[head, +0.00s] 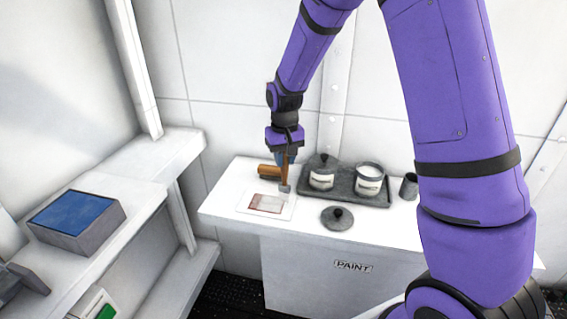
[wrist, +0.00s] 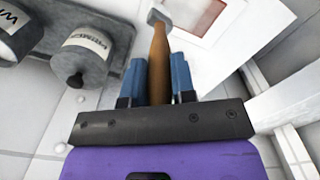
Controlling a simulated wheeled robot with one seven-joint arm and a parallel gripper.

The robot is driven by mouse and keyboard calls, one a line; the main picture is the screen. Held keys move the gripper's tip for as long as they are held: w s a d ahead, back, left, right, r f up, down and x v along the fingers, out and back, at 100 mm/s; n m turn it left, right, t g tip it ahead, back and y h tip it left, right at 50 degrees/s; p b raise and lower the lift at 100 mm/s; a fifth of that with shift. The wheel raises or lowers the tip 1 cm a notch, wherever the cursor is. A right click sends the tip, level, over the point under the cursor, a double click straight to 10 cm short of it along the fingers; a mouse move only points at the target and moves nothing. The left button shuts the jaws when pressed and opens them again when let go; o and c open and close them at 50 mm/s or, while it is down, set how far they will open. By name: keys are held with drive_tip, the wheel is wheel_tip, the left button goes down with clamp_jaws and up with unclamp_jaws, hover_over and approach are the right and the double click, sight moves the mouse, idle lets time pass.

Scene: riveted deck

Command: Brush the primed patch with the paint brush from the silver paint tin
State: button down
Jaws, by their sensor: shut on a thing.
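My gripper (head: 286,160) is shut on the paint brush (head: 285,177), its blue fingers on both sides of the brown handle (wrist: 159,60). The brush points down, and its grey head is by the far right corner of the primed patch (head: 267,203). I cannot tell if the head touches the surface. On the dark tray (head: 345,194) stand an open tin (head: 369,180) and a lidded tin (head: 322,174).
A loose round lid (head: 337,217) lies on the white counter (head: 225,204) before the tray. A dark cup (head: 409,187) stands right of the tray. An orange cylinder (head: 268,171) lies behind the patch. A side shelf at left holds a blue-topped box (head: 75,216).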

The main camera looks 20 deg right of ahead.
drive_tip(key=shift+r, duration=3.4)
drive_tip(key=shift+a, duration=0.1)
